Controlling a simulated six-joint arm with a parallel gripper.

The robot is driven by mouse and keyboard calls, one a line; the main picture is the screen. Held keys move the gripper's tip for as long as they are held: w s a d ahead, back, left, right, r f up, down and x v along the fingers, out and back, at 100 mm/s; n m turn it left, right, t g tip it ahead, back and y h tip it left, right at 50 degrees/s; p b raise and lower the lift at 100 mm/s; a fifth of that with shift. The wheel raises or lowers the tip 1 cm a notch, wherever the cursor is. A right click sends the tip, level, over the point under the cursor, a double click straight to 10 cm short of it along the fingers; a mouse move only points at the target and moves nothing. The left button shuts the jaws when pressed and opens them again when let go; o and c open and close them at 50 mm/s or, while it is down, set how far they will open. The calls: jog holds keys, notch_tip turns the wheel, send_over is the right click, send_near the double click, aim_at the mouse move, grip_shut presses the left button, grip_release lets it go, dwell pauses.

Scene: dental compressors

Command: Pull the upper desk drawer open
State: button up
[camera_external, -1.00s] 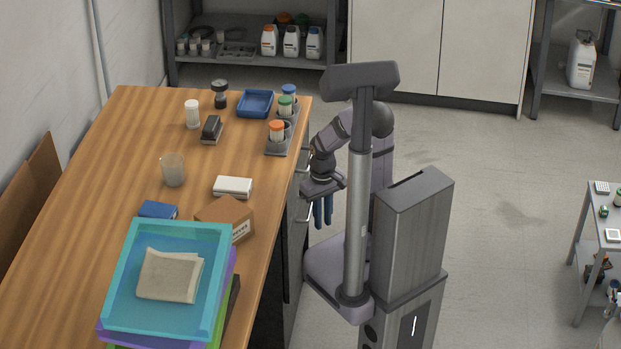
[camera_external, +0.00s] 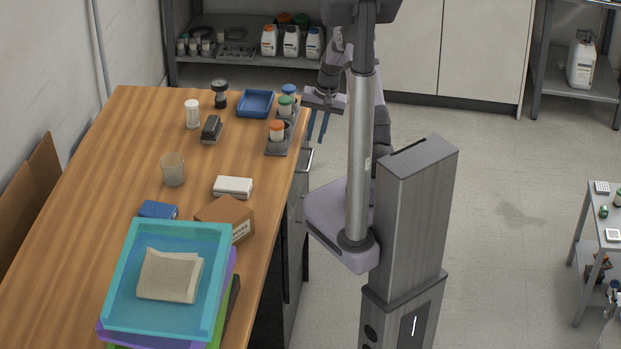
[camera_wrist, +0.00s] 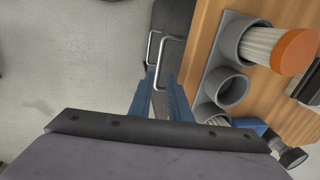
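The wooden desk (camera_external: 110,190) has dark drawer fronts on its right side, seen very obliquely. A metal drawer handle (camera_external: 308,160) shows just below the desktop edge. In the wrist view a bright bar handle (camera_wrist: 152,48) lies beyond the fingertips, and part of another bar (camera_wrist: 157,84) shows between the fingers; I cannot tell its depth or whether it touches them. My gripper (camera_external: 318,126) points down beside the desk's right edge, above the handle in the external view. Its blue fingers (camera_wrist: 160,77) are apart. I see no clear drawer gap.
A grey cup holder (camera_external: 277,150) with capped containers stands on the desk edge beside my gripper. A blue tray (camera_external: 255,103) is nearby. Stacked trays (camera_external: 215,290) fill the near desk end. Open floor (camera_external: 510,190) lies right of my base.

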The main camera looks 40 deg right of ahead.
aim_at(310, 160)
jog(key=shift+s+f, duration=0.1)
jog(key=shift+f, duration=0.1)
jog(key=shift+w+a+f+p, duration=0.15)
jog(key=shift+f, duration=1)
jog(key=shift+w+a+f+p, duration=0.15)
jog(key=shift+w+a+f, duration=0.05)
jog(key=shift+f, duration=1)
jog(key=shift+w+a+f+p, duration=0.15)
jog(key=shift+f, duration=1)
jog(key=shift+c, duration=0.7)
grip_shut()
